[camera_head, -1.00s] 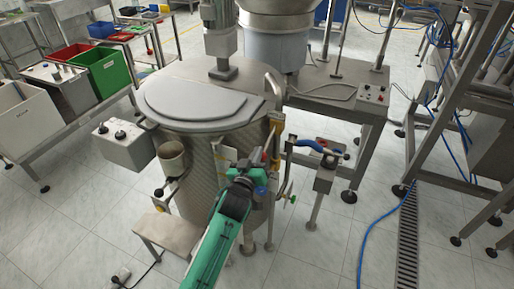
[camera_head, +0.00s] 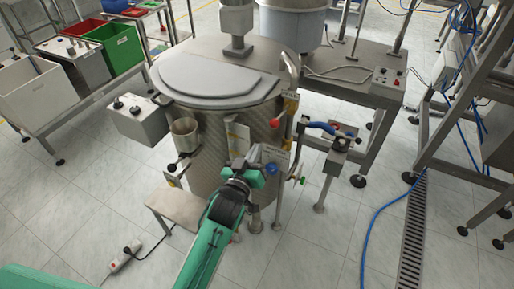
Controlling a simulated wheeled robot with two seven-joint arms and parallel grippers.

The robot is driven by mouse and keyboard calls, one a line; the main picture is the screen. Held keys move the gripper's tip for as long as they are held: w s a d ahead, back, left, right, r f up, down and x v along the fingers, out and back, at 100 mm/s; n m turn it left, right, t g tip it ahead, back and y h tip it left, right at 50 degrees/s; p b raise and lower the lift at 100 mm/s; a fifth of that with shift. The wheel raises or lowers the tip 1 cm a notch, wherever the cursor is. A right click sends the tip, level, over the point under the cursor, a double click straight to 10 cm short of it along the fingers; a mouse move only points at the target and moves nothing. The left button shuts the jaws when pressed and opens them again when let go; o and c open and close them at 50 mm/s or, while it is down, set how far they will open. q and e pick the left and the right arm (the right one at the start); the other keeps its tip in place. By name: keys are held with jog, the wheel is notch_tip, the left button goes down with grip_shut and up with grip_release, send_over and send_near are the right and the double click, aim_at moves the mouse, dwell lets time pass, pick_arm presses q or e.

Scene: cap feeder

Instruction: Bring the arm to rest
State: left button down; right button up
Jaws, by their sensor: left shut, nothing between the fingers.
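My left arm, green with dark joints (camera_head: 207,248), reaches up from the bottom of the head view. Its left gripper (camera_head: 258,158) is in front of the lower right side of the round metal feeder vessel (camera_head: 215,132). The gripper is shut and I see nothing held in it. It is small and overlaps valves and fittings behind it, so I cannot tell whether it touches them. The grey lid (camera_head: 212,80) lies closed on the vessel. My right gripper is not in view.
A metal step (camera_head: 178,207) stands left of my arm, with a power strip (camera_head: 124,256) on the floor. A stand with a blue-handled fitting (camera_head: 330,130) is right of the vessel. A blue hose (camera_head: 370,225) and drain grate (camera_head: 407,235) cross open floor at right.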

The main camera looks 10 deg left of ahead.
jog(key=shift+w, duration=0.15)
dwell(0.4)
